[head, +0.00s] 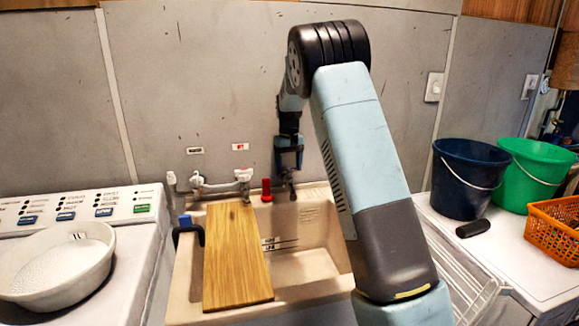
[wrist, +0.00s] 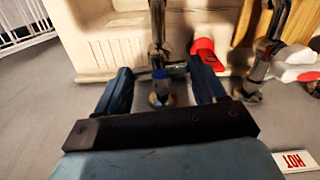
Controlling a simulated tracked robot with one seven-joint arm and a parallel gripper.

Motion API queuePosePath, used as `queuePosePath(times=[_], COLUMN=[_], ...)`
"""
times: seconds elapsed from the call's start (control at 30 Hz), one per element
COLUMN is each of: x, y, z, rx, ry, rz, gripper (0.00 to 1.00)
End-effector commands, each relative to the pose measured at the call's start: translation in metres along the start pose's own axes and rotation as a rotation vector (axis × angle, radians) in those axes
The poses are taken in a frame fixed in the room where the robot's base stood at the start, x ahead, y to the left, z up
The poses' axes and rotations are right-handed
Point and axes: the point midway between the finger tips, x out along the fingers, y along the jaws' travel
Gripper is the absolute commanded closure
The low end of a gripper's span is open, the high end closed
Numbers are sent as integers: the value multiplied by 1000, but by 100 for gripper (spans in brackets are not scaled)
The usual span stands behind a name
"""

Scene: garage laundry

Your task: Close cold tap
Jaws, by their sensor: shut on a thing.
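My gripper (head: 289,163) hangs from above at the back wall, over the rear rim of the sink. In the wrist view my gripper (wrist: 162,72) has one finger on each side of a metal tap (wrist: 160,95), shut on its crossbar handle. The tap's dark spout (head: 292,191) shows just below the gripper in the head view. I see no cold label on this tap; the wall behind it is partly hidden by my arm. A red HOT label (wrist: 297,161) appears upside down in the wrist view, beside the neighbouring tap (wrist: 262,72).
A wooden board (head: 235,255) lies across the left of the sink (head: 305,268). A red object (head: 266,189) stands close beside the gripped tap. A white bowl (head: 60,268) sits at left; blue (head: 466,180) and green (head: 535,172) buckets stand at right.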

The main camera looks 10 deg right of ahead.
Motion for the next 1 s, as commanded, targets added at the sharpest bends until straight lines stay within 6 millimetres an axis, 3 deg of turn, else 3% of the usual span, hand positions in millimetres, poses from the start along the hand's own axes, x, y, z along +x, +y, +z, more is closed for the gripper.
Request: queuePosePath(times=[0.2, 0.57, 0.6, 0.83, 1.0], x=[0, -1, -1, 0, 0], y=[0, 0, 0, 0, 0], z=[0, 0, 0, 0, 0], rx=[122, 144, 144, 143, 143], ry=[1, 1, 1, 1, 0], rz=[0, 0, 0, 0, 0], gripper=[60, 60, 28, 6, 4])
